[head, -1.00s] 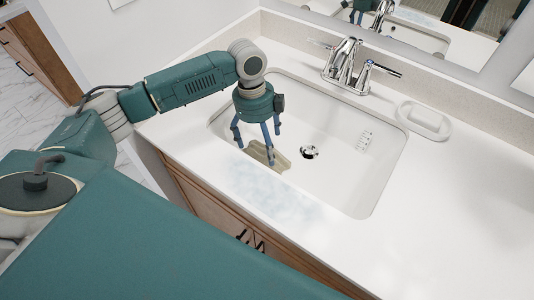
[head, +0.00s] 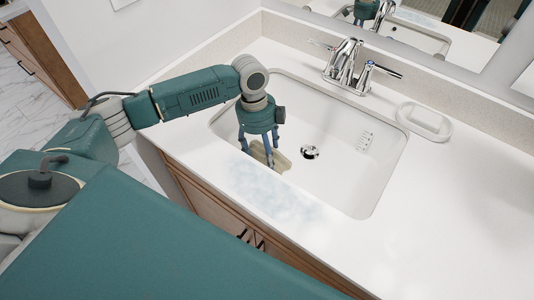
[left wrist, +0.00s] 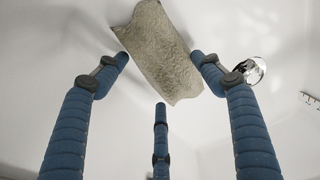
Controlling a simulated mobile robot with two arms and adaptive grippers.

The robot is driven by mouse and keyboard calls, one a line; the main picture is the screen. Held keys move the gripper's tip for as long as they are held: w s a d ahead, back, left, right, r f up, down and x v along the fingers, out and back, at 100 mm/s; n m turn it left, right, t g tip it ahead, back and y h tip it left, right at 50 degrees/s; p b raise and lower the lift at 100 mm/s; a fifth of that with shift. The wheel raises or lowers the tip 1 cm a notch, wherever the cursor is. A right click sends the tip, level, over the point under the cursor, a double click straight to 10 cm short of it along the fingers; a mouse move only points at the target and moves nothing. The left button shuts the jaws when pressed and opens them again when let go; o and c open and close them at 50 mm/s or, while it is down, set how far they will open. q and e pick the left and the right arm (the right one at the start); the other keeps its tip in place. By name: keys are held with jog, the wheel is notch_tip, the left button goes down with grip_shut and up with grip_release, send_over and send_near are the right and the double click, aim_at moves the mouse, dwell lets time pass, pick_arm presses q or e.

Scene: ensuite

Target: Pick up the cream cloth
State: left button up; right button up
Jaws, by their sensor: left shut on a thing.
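The cream cloth (head: 283,163) lies in the left part of the sink basin. In the left wrist view the cloth (left wrist: 158,50) is a rough, beige, slightly curled piece, with a finger at each side edge. My left gripper (head: 263,153) points down into the basin and is shut on the cloth. The fingers hide part of the cloth in the head view. It also shows in the left wrist view as three blue fingers (left wrist: 162,75). My right gripper is not in view.
The white sink (head: 345,185) has a metal drain (head: 310,152) right of the gripper. A chrome faucet (head: 346,62) stands behind, and a soap dish (head: 424,121) sits to the right. A pale bluish patch (head: 275,190) marks the front counter. The right counter is clear.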

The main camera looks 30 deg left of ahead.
aim_at(264, 155)
pick_arm(q)
jog(key=shift+r, duration=0.15)
notch_tip(264, 155, up, 20)
dwell(0.4)
